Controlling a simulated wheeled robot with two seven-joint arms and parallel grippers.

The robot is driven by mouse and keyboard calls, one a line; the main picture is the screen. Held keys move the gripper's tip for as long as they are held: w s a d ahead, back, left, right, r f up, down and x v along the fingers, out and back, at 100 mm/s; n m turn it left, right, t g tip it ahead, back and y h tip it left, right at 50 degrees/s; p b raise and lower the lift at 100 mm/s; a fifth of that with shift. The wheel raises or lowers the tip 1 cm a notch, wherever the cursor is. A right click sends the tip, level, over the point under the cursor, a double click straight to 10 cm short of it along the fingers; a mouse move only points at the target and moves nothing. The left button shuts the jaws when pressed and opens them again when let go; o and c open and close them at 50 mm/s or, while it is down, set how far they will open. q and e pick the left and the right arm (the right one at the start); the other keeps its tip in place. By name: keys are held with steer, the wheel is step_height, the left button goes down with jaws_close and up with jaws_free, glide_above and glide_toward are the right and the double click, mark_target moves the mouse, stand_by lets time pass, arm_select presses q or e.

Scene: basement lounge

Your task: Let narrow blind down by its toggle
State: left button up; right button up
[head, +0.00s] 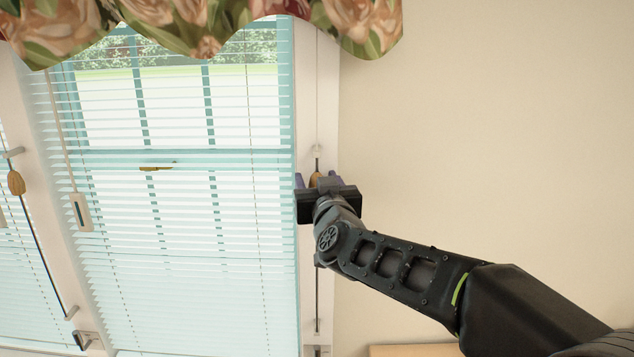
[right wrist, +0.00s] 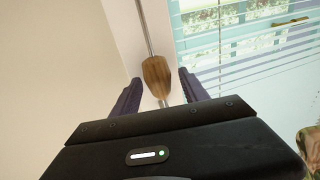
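A brown wooden toggle (head: 315,180) sits on a thin upright rod on the white frame right of the wide slatted blind (head: 180,215). My right gripper (head: 317,177) is at this toggle, its fingers open on either side. In the right wrist view the toggle (right wrist: 157,70) shows between the two purple fingers, with a gap on each side. A second wooden toggle (head: 16,183) sits on a dark rod at the left edge, beside another slatted blind (head: 22,285) that is cut off by the picture. Both blinds hang low, slats spread. My left gripper is not in view.
A floral valance (head: 200,28) hangs over the window top. A small pale box (head: 81,211) hangs on a cord at the wide blind's left. The beige wall (head: 490,130) on the right is bare. A wooden edge (head: 412,350) shows at the bottom.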

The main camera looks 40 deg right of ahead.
steer(key=shift+s+a+f, duration=0.1)
steer(key=shift+s+a, duration=0.2)
steer(key=shift+s, duration=0.25)
steer(key=b+v, duration=0.1)
steer(key=v, duration=0.5)
steer(key=shift+s+b, duration=0.25)
steer(key=shift+b, duration=0.1)
steer(key=shift+a, duration=0.15)
